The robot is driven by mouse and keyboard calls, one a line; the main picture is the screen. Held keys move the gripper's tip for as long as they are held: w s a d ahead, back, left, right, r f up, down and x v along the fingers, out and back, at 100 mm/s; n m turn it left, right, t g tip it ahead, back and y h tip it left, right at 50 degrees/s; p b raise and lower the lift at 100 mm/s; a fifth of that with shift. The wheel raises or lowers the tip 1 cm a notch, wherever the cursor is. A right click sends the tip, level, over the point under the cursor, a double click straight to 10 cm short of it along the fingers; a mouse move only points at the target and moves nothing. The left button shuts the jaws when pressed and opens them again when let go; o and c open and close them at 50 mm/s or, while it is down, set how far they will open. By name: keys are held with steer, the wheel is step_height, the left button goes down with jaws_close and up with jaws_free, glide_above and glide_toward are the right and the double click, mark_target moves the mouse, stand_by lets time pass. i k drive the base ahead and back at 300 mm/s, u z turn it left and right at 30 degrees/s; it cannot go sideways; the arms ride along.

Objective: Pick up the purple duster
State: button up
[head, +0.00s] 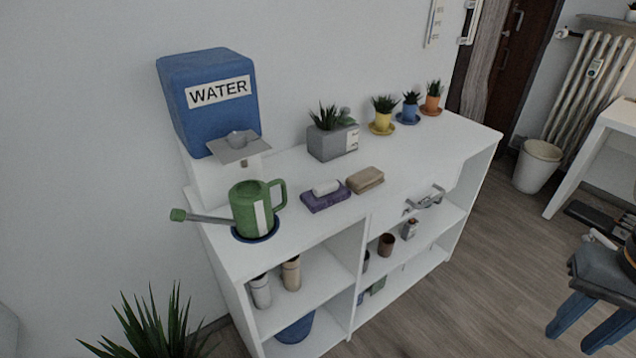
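The purple duster (326,200) lies flat on the white shelf desk's top, near its front edge and about mid-length. A small white rounded piece (326,187) sits on top of it; I cannot tell whether it is part of the duster. A similar brown duster (365,180) lies close to its right. My gripper is not in view.
On the white desk (312,238), a green watering can (252,207) stands to the left, its spout pointing left. A blue water dispenser (212,98) and grey planter (332,141) stand behind. Small potted plants line the right. A silver handle-like object (425,199) juts at the front.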

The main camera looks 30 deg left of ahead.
mark_target(323, 196)
steer(key=u, duration=0.65)
steer(key=i, duration=0.8)
steer(key=u, duration=1.05)
steer(key=i, duration=0.25)
steer(key=u, duration=0.15)
